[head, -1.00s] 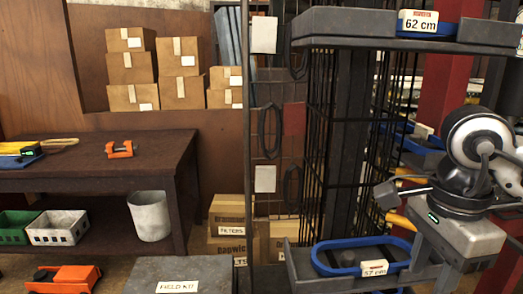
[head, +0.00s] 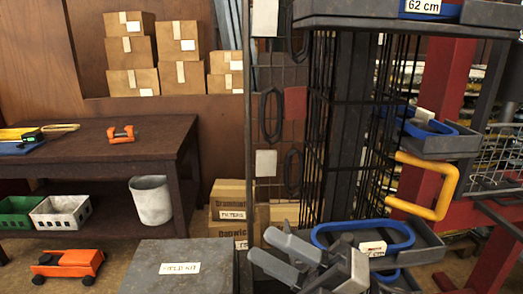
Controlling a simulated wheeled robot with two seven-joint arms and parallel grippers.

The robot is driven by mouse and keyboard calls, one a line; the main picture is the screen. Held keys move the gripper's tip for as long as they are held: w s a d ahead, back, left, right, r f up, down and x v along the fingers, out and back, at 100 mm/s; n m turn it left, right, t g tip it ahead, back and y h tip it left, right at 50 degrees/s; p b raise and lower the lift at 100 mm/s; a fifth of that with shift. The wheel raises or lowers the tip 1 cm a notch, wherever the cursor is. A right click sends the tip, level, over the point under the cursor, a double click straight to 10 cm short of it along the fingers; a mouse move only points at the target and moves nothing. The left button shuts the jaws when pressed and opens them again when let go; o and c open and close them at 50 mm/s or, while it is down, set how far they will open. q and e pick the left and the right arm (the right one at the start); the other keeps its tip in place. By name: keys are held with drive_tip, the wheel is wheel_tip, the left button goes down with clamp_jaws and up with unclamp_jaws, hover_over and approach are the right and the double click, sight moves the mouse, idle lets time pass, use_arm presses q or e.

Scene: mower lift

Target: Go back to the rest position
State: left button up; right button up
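My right gripper (head: 264,247) is low in the head view, in front of the lower tray, pointing left. Its two grey fingers are apart with nothing visible between them. A blue belt loop (head: 367,234) with a white tag lies on the lower tray (head: 428,240), just behind and to the right of the gripper. The gripper and wrist hide part of the tray's front. My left gripper is not in view.
The grey field kit case (head: 205,252) stands left of my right gripper. An upper shelf (head: 380,22) with a "62 cm" tag overhangs the black wire rack. A yellow handle (head: 442,190) is at right. A dark bench (head: 100,145) stands at left.

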drive_tip(key=w+d+f+m+t+h, duration=0.2)
drive_tip(key=d+f+m+t+h, duration=0.2)
drive_tip(key=f+m+t+h, duration=0.45)
drive_tip(key=w+d+f+m+t+h, duration=0.2)
drive_tip(key=d+f+m+t+h, duration=0.3)
drive_tip(key=f+m, duration=0.7)
drive_tip(key=s+d+f+m+g+h, duration=0.4)
drive_tip(key=s+f+m+g+h, duration=0.3)
drive_tip(key=s+f+m, duration=0.5)
wheel_tip(320, 180, down, 3)
drive_tip(key=shift+s+d+f+g, duration=0.2)
drive_tip(key=shift+g, duration=0.75)
